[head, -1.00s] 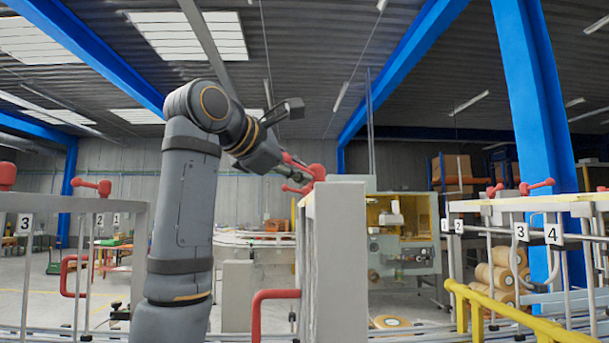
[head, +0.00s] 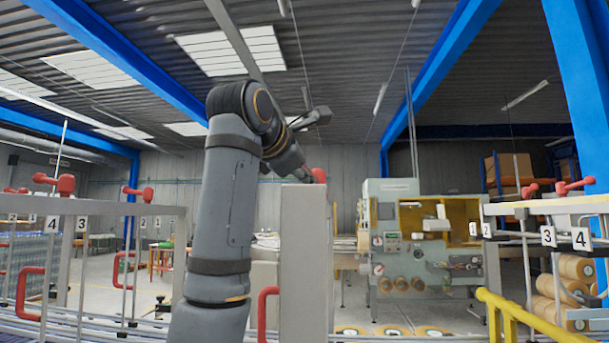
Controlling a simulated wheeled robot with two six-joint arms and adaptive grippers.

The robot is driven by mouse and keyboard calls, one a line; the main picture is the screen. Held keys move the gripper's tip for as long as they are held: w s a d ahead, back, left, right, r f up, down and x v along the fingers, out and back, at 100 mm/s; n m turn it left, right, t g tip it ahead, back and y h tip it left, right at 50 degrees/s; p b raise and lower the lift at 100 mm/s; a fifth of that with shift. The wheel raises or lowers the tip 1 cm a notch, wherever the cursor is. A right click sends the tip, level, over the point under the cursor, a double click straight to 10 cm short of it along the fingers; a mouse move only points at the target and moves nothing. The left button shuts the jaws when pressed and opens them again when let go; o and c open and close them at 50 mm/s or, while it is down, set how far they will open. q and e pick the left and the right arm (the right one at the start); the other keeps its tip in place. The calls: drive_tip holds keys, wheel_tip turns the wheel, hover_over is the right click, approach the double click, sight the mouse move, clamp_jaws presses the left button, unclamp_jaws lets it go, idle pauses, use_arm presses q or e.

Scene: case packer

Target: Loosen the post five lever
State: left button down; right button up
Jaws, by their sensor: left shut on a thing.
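My left gripper (head: 303,173) reaches to the top of the nearest grey post (head: 305,260), in the middle of the head view. It is shut on the red lever (head: 319,175) on top of that post. Only the lever's round red end shows beside the gripper. The rest of the lever is hidden behind the gripper and wrist, so its angle cannot be told. No number tag shows on this post. My right gripper is not in view.
Rails with red levers (head: 66,183) and tags 4, 3, 2, 1 run at left. Another rail with tags 3 (head: 548,236) and 4 stands at right, behind a yellow guard rail (head: 515,312). A red handle (head: 266,300) sticks out left of the near post. A grey-green machine (head: 420,240) stands behind.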

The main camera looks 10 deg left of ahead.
use_arm(q)
drive_tip(key=shift+r, duration=0.15)
drive_tip(key=c, duration=1.3)
unclamp_jaws()
drive_tip(key=shift+s+d, duration=0.1)
drive_tip(key=v, duration=0.7)
drive_tip(key=shift+s, duration=0.25)
